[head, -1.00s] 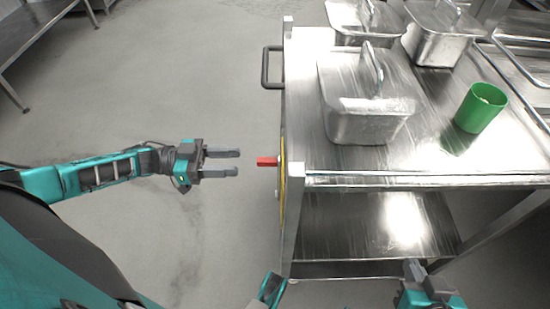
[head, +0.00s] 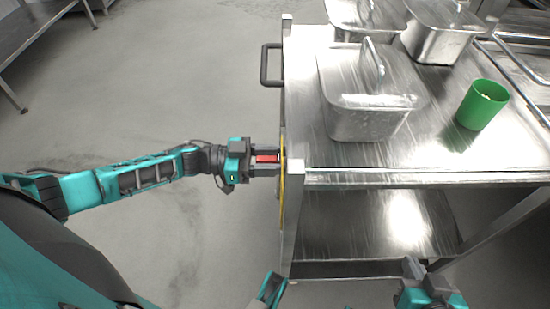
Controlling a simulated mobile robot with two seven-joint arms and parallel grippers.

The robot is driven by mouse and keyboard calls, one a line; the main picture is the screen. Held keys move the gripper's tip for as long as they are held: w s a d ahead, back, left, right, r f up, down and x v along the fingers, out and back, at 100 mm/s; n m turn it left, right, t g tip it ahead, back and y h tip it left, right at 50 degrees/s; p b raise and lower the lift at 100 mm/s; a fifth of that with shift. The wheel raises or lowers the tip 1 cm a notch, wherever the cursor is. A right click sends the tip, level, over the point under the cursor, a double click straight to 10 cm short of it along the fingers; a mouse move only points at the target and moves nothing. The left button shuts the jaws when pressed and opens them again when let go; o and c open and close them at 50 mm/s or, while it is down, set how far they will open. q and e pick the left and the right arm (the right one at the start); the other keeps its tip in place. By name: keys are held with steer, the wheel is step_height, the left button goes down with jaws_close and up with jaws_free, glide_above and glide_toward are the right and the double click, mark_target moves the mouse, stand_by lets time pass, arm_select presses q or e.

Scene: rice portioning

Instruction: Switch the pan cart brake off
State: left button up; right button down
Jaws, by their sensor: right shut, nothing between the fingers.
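The pan cart (head: 290,215) stands on the right, and its brake shows as a red lever (head: 267,157) sticking out from a yellow-edged plate (head: 282,195) on the cart's left side. My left gripper (head: 266,162) is at the lever, its fingers open, one on the far side and one on the near side of the red part. I cannot tell whether either finger touches it. My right gripper (head: 413,268) is shut and empty, low by the cart's lower shelf.
Lidded steel pans (head: 365,120) and a green cup (head: 482,104) stand on the cart top. A dark handle (head: 265,66) juts from the cart's left side, beyond the lever. The floor left of the cart is clear; a steel table (head: 30,35) stands far left.

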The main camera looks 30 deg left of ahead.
arm_select(q)
steer(key=c, duration=0.7)
jaws_close()
steer(key=w+n, duration=0.1)
steer(key=w+a+f+n, duration=0.1)
steer(key=n, duration=0.1)
steer(key=w+a+n+b, duration=0.1)
steer(key=shift+w+f+n, duration=0.25)
steer(key=shift+f+n, duration=0.05)
steer(key=shift+f, duration=0.1)
steer(key=o, duration=0.7)
jaws_free()
steer(key=shift+d, duration=0.15)
